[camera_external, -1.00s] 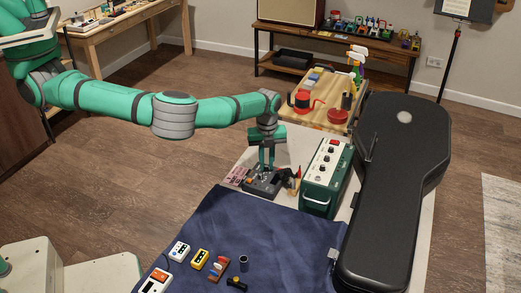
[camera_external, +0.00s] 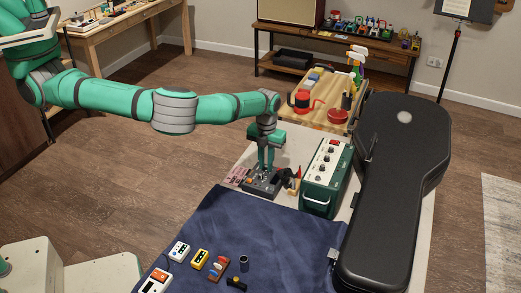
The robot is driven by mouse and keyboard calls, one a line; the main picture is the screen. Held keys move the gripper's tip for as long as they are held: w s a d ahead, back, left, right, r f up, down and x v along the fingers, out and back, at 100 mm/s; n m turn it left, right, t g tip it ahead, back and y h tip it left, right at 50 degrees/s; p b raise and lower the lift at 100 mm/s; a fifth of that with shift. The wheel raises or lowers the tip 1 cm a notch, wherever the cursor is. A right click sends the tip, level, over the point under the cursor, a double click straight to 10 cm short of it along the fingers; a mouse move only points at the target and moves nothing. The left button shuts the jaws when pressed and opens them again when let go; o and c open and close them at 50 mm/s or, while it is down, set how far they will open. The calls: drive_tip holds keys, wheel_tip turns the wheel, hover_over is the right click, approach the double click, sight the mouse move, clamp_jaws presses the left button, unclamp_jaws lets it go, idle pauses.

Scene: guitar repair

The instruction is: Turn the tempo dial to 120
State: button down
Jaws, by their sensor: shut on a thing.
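A dark grey box with an orange button (camera_external: 262,183) lies on the light table, just behind the blue cloth. My gripper (camera_external: 266,172) points down over the box and its fingertips are at the box's top. It is shut on a small knob there, which the fingers mostly hide. I cannot tell whether this knob is the tempo dial, and no numbers on it can be read at this size.
A green amplifier box (camera_external: 326,176) with knobs stands right of the gripper, with small coloured tools between. A black guitar case (camera_external: 392,190) lies further right. A blue cloth (camera_external: 265,235) covers the front, with several small pedals. A wooden board (camera_external: 300,112) holds supplies behind.

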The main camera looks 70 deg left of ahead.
sight(266, 166)
idle(0.3)
drive_tip(key=c, duration=1.7)
unclamp_jaws()
drive_tip(key=shift+r, duration=0.1)
wheel_tip(266, 166, up, 11)
drive_tip(key=shift+f, duration=0.2)
